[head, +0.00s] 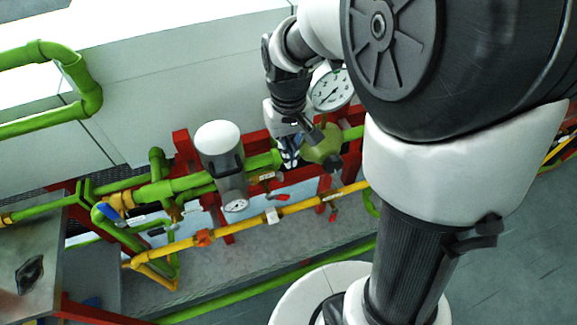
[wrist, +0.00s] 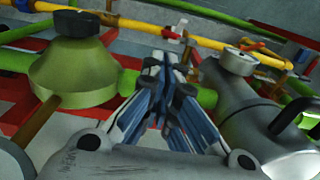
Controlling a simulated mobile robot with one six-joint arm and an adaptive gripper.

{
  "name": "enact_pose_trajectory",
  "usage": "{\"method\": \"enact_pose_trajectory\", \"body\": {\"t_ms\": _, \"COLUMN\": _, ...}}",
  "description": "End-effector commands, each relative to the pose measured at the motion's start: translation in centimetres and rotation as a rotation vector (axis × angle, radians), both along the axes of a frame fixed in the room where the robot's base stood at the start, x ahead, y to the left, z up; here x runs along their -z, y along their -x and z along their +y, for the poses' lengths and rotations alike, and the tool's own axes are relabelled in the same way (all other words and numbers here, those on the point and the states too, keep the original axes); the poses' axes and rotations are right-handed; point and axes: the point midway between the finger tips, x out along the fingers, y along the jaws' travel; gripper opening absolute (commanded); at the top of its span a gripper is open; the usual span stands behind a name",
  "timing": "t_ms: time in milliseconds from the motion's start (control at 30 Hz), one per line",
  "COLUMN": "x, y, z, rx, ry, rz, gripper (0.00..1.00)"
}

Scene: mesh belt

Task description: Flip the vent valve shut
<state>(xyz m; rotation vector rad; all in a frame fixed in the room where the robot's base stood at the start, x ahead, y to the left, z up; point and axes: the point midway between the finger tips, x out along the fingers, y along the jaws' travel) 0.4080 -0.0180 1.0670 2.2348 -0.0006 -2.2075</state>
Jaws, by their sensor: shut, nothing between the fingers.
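Small levers with red ends hang near the yellow pipe: one lever (head: 277,196) is below my gripper and another lever (head: 333,213) is further right. A blue-handled valve (head: 106,212) sits at the far left. I cannot tell which of these is the vent valve. My gripper (head: 289,158) is shut and empty, pointing down between the grey canister and the green domed regulator (head: 322,147). In the wrist view the closed fingertips (wrist: 173,66) are in front of the green pipe, and they hide what lies right behind them. I cannot tell whether they touch anything.
The grey canister (head: 230,182) stands close left of my gripper. A large dial gauge (head: 332,90) is just above right. The yellow pipe (head: 180,246) crosses in front, and red frame posts (head: 184,148) stand behind. A metal cabinet (head: 40,255) is at the lower left.

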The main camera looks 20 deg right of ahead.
Motion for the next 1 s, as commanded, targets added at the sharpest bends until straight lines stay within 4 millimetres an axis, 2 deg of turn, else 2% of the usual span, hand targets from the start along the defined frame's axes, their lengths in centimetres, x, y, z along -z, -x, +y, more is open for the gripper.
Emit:
{"method": "enact_pose_trajectory", "body": {"t_ms": 167, "x": -3.5, "y": 2.2, "z": 0.4, "rx": -0.001, "ry": 0.003, "rz": -0.066, "gripper": 0.00}}
{"method": "enact_pose_trajectory", "body": {"t_ms": 300, "x": -6.6, "y": 5.2, "z": 0.7, "rx": 0.000, "ry": 0.005, "rz": -0.139, "gripper": 0.00}}
{"method": "enact_pose_trajectory", "body": {"t_ms": 433, "x": -8.5, "y": 7.9, "z": 1.1, "rx": 0.001, "ry": 0.005, "rz": -0.198, "gripper": 0.00}}
{"method": "enact_pose_trajectory", "body": {"t_ms": 700, "x": -10.3, "y": 11.5, "z": 1.4, "rx": 0.021, "ry": 0.004, "rz": -0.275, "gripper": 0.00}}
{"method": "enact_pose_trajectory", "body": {"t_ms": 900, "x": -10.9, "y": 13.4, "z": 1.4, "rx": 0.087, "ry": -0.004, "rz": -0.317, "gripper": 0.00}}
{"method": "enact_pose_trajectory", "body": {"t_ms": 1000, "x": -11.0, "y": 13.6, "z": 1.3, "rx": 0.171, "ry": -0.013, "rz": -0.319, "gripper": 0.00}}
